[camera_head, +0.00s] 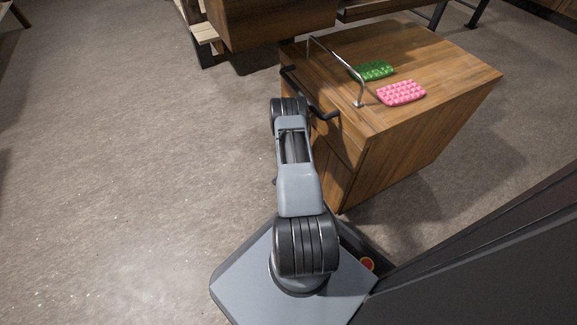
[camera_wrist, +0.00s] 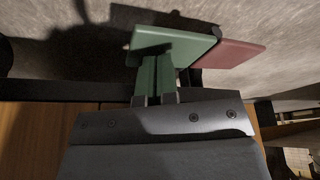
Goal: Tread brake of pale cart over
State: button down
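The nearer wooden cart (camera_head: 370,140), the lighter one, stands right of my arm, with dark handles on its front and a metal rail on top. In the wrist view a green pedal-like plate (camera_wrist: 172,40) and a dull red plate (camera_wrist: 228,54) lie side by side against the floor. My gripper (camera_wrist: 155,97) is just below the green plate in that picture, close to it. Two narrow green bars run between them. I cannot tell whether it touches the plate or how far its fingers are apart. In the head view my arm and the cart hide the gripper and plates.
A green bumpy mat (camera_head: 376,70) and a pink one (camera_head: 401,92) lie on the cart top. A darker wooden unit (camera_head: 270,22) and a bench-like piece (camera_head: 203,30) stand behind. The floor (camera_head: 120,150) to the left is clear.

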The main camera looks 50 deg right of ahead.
jog(key=shift+f, duration=0.4)
jog(key=shift+r, duration=0.15)
jog(key=shift+r+p, duration=1.25)
jog(key=shift+r, duration=0.15)
jog(key=w+a+r+p, duration=0.1)
jog(key=w+a, duration=0.1)
jog(key=a, duration=0.5)
jog(key=w+a+r+p, duration=0.1)
jog(key=w+a, duration=0.1)
jog(key=a, duration=0.5)
jog(key=shift+w+a+p, duration=0.15)
jog(key=shift+w+p, duration=0.1)
jog(key=shift+p, duration=0.05)
